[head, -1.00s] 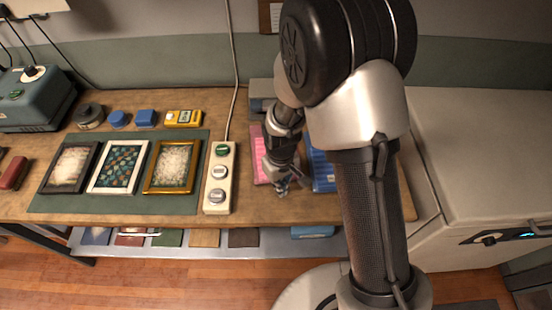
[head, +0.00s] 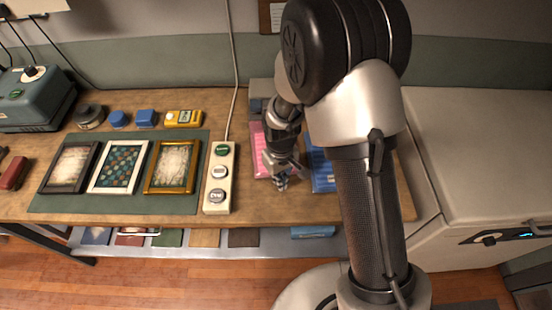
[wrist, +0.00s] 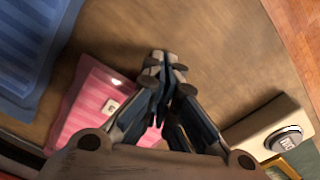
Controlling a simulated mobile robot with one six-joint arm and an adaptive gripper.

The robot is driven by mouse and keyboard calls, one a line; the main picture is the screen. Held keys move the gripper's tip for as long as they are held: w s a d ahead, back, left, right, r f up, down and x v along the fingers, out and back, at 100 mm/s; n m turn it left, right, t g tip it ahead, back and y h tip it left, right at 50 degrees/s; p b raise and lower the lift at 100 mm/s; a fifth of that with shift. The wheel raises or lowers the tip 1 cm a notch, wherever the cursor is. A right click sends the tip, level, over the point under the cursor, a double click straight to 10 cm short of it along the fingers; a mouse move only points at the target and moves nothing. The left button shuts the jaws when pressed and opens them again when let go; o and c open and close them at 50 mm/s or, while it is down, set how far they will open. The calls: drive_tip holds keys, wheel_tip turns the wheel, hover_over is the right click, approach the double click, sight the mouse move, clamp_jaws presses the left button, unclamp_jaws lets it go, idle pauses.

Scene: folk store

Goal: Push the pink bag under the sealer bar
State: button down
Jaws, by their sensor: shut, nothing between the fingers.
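The pink bag (head: 257,150) lies flat on the bench, partly hidden behind my gripper in the head view. In the wrist view, the striped pink bag (wrist: 90,105) is at the lower left, with a small pale label. My gripper (head: 281,186) is shut and empty, pointing down at the bag's front end. In the wrist view its fingertips (wrist: 163,62) are over bare wood just beyond the bag's edge; I cannot tell whether the fingers touch the bag. A grey machine (head: 262,90), apparently the sealer, stands behind the bag, mostly hidden by my arm.
A blue bag (head: 322,172) lies right of the pink one, also in the wrist view (wrist: 35,50). A white button strip (head: 219,178) stands to the left. Picture frames lie on a green mat (head: 120,203) farther left. Bare wood lies in front.

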drive_tip(key=shift+w, duration=1.2)
drive_tip(key=shift+w+d, duration=0.1)
drive_tip(key=shift+w, duration=0.8)
idle(0.3)
drive_tip(key=shift+s, duration=1)
wheel_tip(320, 180, up, 8)
drive_tip(key=p, duration=0.6)
